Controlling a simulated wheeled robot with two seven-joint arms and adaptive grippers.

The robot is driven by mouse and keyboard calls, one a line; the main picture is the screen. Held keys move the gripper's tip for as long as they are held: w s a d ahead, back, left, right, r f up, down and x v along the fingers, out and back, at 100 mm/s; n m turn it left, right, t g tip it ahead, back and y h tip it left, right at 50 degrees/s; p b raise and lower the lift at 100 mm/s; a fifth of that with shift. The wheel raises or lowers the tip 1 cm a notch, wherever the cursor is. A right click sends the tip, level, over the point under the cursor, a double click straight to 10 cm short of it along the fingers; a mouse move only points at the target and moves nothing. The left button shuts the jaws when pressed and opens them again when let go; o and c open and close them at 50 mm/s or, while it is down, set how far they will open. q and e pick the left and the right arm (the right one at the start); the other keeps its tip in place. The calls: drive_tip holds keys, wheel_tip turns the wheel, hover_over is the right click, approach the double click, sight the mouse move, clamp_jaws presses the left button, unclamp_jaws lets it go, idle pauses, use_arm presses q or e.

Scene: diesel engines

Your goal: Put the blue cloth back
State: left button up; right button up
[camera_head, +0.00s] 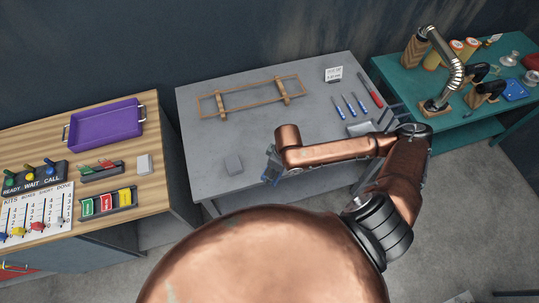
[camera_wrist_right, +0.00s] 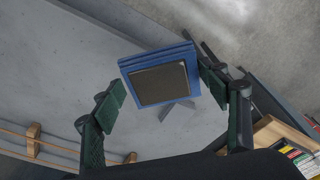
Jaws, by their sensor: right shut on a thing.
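The blue cloth (camera_wrist_right: 187,53) is a flat, layered square between the finger pads of my right gripper (camera_wrist_right: 162,90) in the right wrist view. A dark grey-brown square with a pale edge covers most of its face. The right pad is at the cloth's edge; contact at the left pad is hard to make out. In the head view my right gripper (camera_head: 272,167) hangs over the front of the grey table (camera_head: 310,125), mostly hidden by my arm, with a little blue showing. My left gripper is not in view.
A wooden rack (camera_head: 250,97), several blue-handled screwdrivers (camera_head: 349,105), a small sign (camera_head: 333,74) and a grey pad (camera_head: 233,163) are on the grey table. A wooden table with a purple tray (camera_head: 105,124) stands left. A teal bench (camera_head: 480,126) with tools stands right.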

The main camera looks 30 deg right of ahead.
drive_tip(key=shift+w+d, duration=0.25)
drive_tip(key=shift+d, duration=0.1)
drive_tip(key=w+d+f, duration=0.1)
drive_tip(key=w+f, duration=0.1)
drive_tip(key=w, duration=0.1)
drive_tip(key=w+d+f+p, duration=0.1)
drive_tip(key=w+d+f, duration=0.1)
drive_tip(key=w+f, duration=0.1)
drive_tip(key=w+d+f+p, duration=0.1)
drive_tip(key=w+f, duration=0.2)
drive_tip(key=w, duration=0.2)
drive_tip(key=shift+w+d+f, duration=0.15)
drive_tip(key=shift+d+f, duration=0.05)
drive_tip(key=shift+d, duration=0.05)
drive_tip(key=shift+w+d+f, duration=0.1)
drive_tip(key=shift+w+f, duration=0.25)
drive_tip(key=shift+f, duration=0.1)
drive_tip(key=shift+w+f, duration=0.15)
drive_tip(key=shift+f, duration=1.6)
drive_tip(key=o, duration=1)
drive_tip(key=shift+d, duration=0.1)
